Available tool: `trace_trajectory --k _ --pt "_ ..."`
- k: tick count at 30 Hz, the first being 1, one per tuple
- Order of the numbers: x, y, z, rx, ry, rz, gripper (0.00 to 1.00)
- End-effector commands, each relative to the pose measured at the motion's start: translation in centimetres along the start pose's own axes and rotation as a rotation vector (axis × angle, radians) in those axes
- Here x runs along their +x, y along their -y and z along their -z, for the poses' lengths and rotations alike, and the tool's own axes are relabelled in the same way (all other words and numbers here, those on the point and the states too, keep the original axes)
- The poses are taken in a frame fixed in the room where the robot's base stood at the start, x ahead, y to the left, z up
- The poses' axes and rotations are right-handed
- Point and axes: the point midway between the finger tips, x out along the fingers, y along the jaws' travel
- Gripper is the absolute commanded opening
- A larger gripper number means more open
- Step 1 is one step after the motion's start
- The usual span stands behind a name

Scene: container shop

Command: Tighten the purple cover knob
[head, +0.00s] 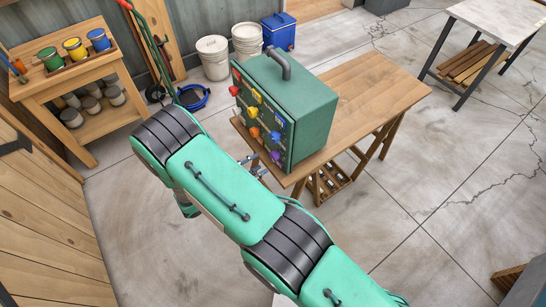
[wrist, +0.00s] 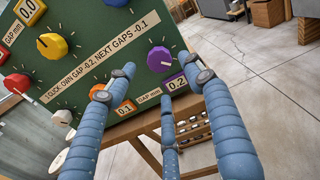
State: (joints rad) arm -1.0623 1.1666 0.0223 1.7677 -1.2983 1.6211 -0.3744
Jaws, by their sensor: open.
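The purple cover knob (head: 275,156) is at the lower right of the knobbed face of a green case (head: 306,112) on a wooden bench. My gripper (wrist: 159,76) has blue-grey fingers spread apart around the knob's area, with nothing clearly held. Whether any finger touches the knob cannot be told. In the head view my gripper (head: 257,166) is mostly hidden by my arm, close to the case's lower face.
An orange knob (wrist: 124,106) labelled 0.1 sits left of the purple one, partly behind a finger. A yellow knob (wrist: 52,45) is farther left. The wooden bench (head: 372,88) has bare top right of the case.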

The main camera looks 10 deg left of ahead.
Motion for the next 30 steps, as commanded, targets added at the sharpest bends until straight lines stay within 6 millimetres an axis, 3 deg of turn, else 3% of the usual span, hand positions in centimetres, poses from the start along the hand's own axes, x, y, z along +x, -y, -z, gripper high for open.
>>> trace_trajectory --k 9,15,30 --pt "5.2 0.1 0.0 -0.001 -0.001 0.003 0.53" --pt "7.3 0.1 0.0 -0.001 -0.001 0.001 0.53" --pt "8.3 0.0 0.0 0.000 0.000 0.000 0.53"
